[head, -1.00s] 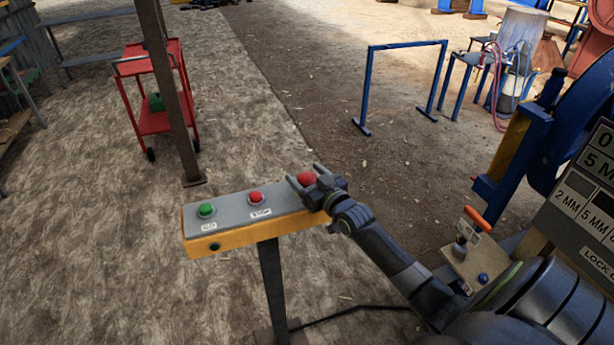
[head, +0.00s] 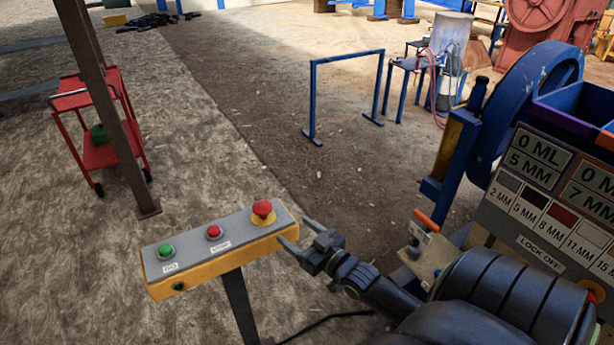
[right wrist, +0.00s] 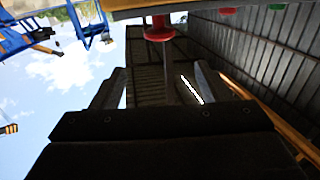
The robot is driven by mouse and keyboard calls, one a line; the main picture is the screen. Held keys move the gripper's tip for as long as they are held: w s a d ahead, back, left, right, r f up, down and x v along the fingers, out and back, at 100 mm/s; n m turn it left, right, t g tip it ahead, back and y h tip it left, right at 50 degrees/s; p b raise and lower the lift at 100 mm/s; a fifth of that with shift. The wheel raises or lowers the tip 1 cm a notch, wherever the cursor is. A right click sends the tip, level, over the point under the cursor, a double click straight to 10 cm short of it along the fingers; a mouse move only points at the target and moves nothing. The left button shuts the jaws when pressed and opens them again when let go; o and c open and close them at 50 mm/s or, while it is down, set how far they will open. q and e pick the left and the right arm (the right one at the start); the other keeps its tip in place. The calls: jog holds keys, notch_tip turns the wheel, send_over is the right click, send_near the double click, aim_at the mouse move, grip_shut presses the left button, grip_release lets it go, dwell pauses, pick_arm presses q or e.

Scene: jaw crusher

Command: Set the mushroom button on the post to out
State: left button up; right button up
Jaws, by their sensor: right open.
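The red mushroom button (head: 262,208) sits on a yellow collar at the right end of a grey-topped yellow control box (head: 225,240) on a post (head: 241,305). Its red head stands above the collar. My right gripper (head: 297,232) is open and empty, just right of the box's end and apart from the button. In the right wrist view the red button (right wrist: 158,30) is at top centre, beyond the spread fingers of the gripper (right wrist: 158,85). My left gripper is in neither view.
A green button (head: 166,251) and a smaller red button (head: 214,232) share the box. A brown pillar (head: 110,120) and red cart (head: 98,155) stand behind left. A blue frame (head: 345,58) stands behind. The machine's label panel (head: 545,200) is at right.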

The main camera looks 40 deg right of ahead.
jog(key=s, duration=0.2)
jog(key=shift+s, duration=0.4)
jog(key=s+d+f+m+g+h+b, duration=0.1)
jog(key=s+f+g+b, duration=0.4)
jog(key=f, duration=1.3)
jog(key=s+d+f+g+h+b, duration=0.15)
jog(key=s+f+g, duration=0.4)
jog(key=f, duration=1.25)
jog(key=s+a+f+g+b, duration=0.1)
jog(key=s+a+f+g, duration=0.1)
jog(key=s+f, duration=0.4)
jog(key=s+a+f+g+b, duration=0.1)
jog(key=s+a+f, duration=0.4)
jog(key=s, duration=0.6)
jog(key=s+a+f+g+y+b, duration=0.1)
jog(key=s+a+f+g, duration=0.2)
jog(key=s+f, duration=0.5)
jog(key=shift+s+a+f+b, duration=0.35)
jog(key=shift+s+b, duration=0.05)
jog(key=shift+s, duration=0.1)
jog(key=shift+c, duration=0.4)
